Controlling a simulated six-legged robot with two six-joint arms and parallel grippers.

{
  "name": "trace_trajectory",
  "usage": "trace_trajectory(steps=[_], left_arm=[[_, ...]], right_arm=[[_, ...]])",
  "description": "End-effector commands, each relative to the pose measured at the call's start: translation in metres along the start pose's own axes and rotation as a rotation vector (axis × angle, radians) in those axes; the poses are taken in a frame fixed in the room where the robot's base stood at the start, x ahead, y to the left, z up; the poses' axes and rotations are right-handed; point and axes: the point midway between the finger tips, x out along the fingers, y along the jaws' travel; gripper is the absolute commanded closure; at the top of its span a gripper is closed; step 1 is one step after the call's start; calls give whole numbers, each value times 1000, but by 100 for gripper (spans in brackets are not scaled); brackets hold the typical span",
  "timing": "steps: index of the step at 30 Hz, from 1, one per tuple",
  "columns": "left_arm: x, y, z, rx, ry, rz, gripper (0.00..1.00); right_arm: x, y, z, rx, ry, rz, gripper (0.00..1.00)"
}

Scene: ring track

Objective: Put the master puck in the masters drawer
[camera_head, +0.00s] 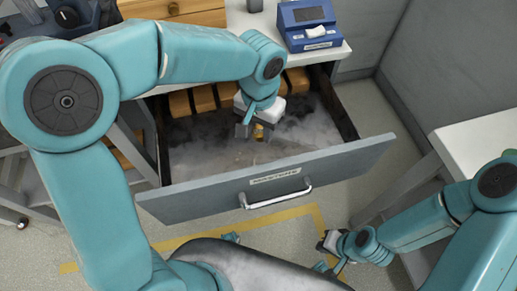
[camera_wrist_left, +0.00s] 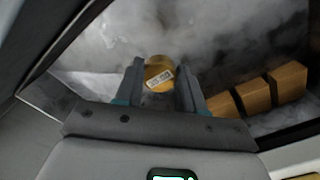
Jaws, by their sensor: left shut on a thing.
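The masters drawer (camera_head: 270,182) is pulled open, with a grey front, a silver handle and a small label. My left gripper (camera_head: 256,131) reaches down inside the drawer opening. It is shut on the master puck, a yellow-gold puck (camera_head: 259,131) with a white label. In the left wrist view the puck (camera_wrist_left: 158,74) sits between the two fingers (camera_wrist_left: 160,88), over the misty drawer floor. I cannot tell whether the puck touches the floor. My right gripper (camera_head: 329,245) is in front of the drawer at lower right, small in view and away from it; its jaw opening is unclear.
Several wooden blocks (camera_head: 203,98) stand in a row at the drawer's back, also seen in the left wrist view (camera_wrist_left: 254,96). A blue device (camera_head: 309,25) sits on the white counter above. A white table (camera_head: 480,148) stands at right. Grey walls rise behind.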

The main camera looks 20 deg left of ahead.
Motion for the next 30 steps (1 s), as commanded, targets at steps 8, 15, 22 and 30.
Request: trace_trajectory(steps=[8, 15, 22, 30], left_arm=[[52, 0, 0, 0, 0, 0, 98], [78, 0, 0, -1, -3, 0, 98], [96, 0, 0, -1, 1, 0, 98], [101, 0, 0, 0, 1, 0, 98]], right_arm=[[12, 4, 0, 0, 0, 0, 100], [19, 7, 0, 0, 0, 0, 100], [22, 8, 0, 0, 0, 0, 100], [26, 9, 0, 0, 0, 0, 100]])
